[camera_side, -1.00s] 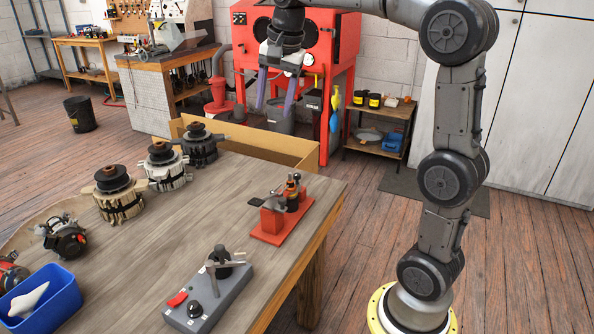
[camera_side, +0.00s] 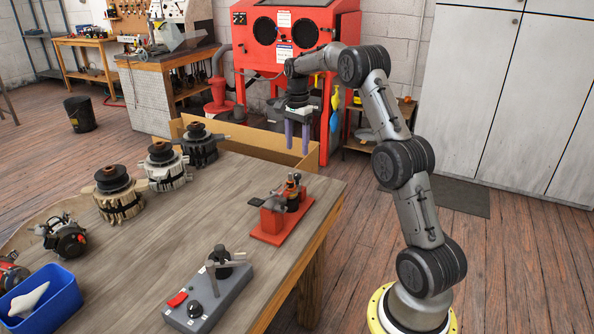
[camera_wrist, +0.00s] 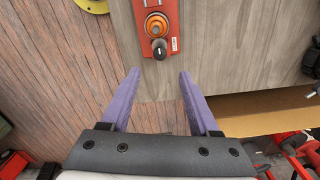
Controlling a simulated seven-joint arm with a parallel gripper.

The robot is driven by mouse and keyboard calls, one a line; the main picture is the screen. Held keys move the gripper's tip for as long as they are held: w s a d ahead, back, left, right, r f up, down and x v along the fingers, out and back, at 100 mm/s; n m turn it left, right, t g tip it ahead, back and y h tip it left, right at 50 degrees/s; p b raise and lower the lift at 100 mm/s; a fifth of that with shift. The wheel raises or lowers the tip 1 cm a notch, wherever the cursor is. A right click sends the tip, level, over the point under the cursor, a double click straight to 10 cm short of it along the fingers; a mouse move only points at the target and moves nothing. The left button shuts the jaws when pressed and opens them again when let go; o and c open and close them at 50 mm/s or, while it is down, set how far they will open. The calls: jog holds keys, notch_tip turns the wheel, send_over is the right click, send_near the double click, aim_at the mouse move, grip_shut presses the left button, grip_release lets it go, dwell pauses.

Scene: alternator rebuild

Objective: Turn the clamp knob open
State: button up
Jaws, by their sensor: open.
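A red clamp fixture (camera_side: 268,236) stands near the right edge of the wooden bench. In the wrist view the red fixture (camera_wrist: 143,12) lies at the top, with an orange ring (camera_wrist: 156,24) and a black knob (camera_wrist: 159,49) at its near end. The knob is beyond my fingertips, roughly centred between them in the picture. My gripper (camera_side: 297,149) is open and empty, pointing down, above and behind the fixture by the bench's far corner. Its two purple fingers (camera_wrist: 158,74) show in the wrist view, apart from the knob.
A grey box (camera_side: 210,300) with a black knob, handle and red switch sits at the bench front. Several alternator parts (camera_side: 120,196) line the left side. A blue bin (camera_side: 42,305) stands front left. A cardboard box (camera_side: 262,145) is behind the bench. Bench surface between is clear.

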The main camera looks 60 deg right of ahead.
aim_at(297, 174)
notch_tip(297, 174, down, 9)
jog(key=shift+f, duration=0.1)
dwell(0.4)
grip_shut()
